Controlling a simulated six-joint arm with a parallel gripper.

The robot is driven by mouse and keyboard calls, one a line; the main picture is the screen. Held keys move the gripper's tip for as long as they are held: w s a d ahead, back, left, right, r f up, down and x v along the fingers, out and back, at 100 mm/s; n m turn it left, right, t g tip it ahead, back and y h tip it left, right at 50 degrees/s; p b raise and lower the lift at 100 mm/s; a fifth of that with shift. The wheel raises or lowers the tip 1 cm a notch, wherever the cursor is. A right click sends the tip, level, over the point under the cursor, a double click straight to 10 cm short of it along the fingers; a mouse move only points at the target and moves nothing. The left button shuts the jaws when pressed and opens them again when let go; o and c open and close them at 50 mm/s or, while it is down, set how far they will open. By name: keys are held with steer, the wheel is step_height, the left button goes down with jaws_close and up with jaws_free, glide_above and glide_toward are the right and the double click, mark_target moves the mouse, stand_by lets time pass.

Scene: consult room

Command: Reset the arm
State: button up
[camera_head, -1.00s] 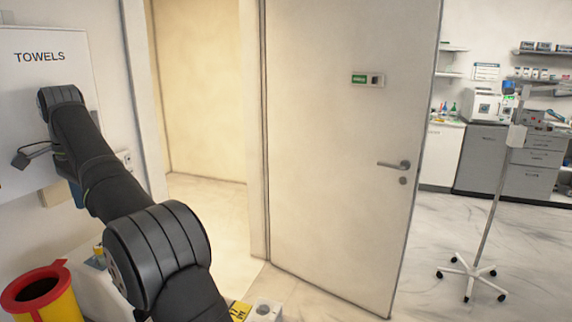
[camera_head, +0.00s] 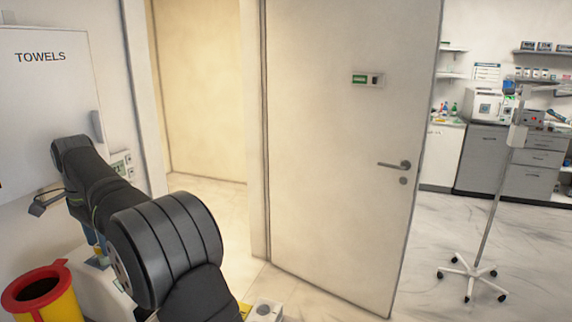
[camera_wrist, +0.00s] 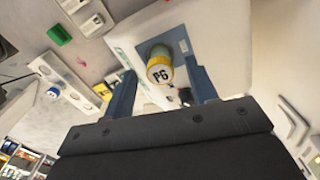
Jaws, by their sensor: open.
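My arm (camera_head: 165,245) reaches forward on the left of the head view, with its wrist end low beside the towel box. My gripper (camera_wrist: 158,62) is open, its two blue-grey fingers apart in the wrist view. A yellow and white cylinder marked P6 (camera_wrist: 160,72) shows between the fingers in the picture, with a gap on either side. I cannot tell how far it is beyond the fingertips. In the head view the gripper is mostly hidden behind my arm.
A white box marked TOWELS (camera_head: 40,90) hangs on the left wall. A yellow bin with a red rim (camera_head: 40,285) stands at the lower left. A door (camera_head: 340,150) stands in the middle. A wheeled stand (camera_head: 490,215) is on open floor at right.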

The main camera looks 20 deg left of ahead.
steer(key=shift+r, duration=2.85)
